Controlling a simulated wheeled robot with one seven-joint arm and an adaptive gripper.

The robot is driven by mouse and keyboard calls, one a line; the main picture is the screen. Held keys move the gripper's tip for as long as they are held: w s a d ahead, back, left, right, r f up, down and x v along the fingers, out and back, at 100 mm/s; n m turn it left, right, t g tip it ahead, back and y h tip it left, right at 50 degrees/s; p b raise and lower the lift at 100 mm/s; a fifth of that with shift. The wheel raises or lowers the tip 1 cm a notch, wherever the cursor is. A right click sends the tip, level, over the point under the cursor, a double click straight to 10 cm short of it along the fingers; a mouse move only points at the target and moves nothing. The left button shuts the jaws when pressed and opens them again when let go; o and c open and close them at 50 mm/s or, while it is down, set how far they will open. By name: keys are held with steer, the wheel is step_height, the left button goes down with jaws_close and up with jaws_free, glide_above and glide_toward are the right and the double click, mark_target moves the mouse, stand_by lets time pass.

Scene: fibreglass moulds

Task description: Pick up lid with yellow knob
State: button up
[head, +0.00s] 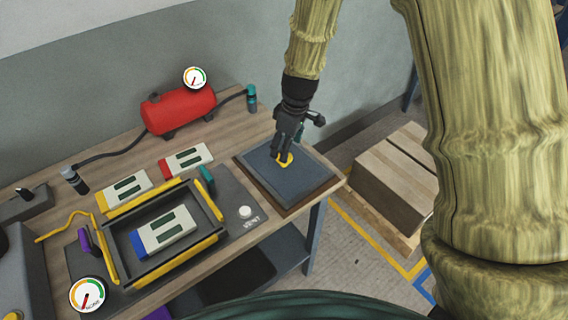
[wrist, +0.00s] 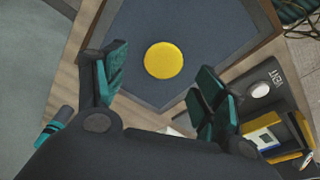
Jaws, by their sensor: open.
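The lid (head: 262,171) is a flat dark blue-grey square panel lying on a wooden base at the right end of the workbench. In the wrist view the yellow knob (wrist: 164,60) shows whole on the lid (wrist: 195,22). My gripper (wrist: 160,88) is open, with its teal-padded fingers apart on either side below the knob in the picture. Nothing is between the fingers. I cannot tell the exact height of the fingertips above the lid.
Left of the lid, a dark open mould box (head: 206,192) with yellow clamps holds a white block. A white VENT button (head: 245,212) sits between them. A red tank (head: 178,108) with a gauge stands behind.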

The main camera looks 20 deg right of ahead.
steer(key=shift+s+f, duration=0.15)
steer(key=shift+f, duration=0.2)
steer(key=shift+w+a+f+p, duration=0.2)
steer(key=shift+f+p, duration=0.35)
steer(key=shift+f, duration=0.65)
steer(key=shift+w+a+f+p, duration=0.15)
steer(key=shift+f+p, duration=0.35)
steer(key=shift+f, duration=0.65)
steer(key=shift+s, duration=0.1)
steer(key=c, duration=1.4)
steer(key=shift+r, duration=0.1)
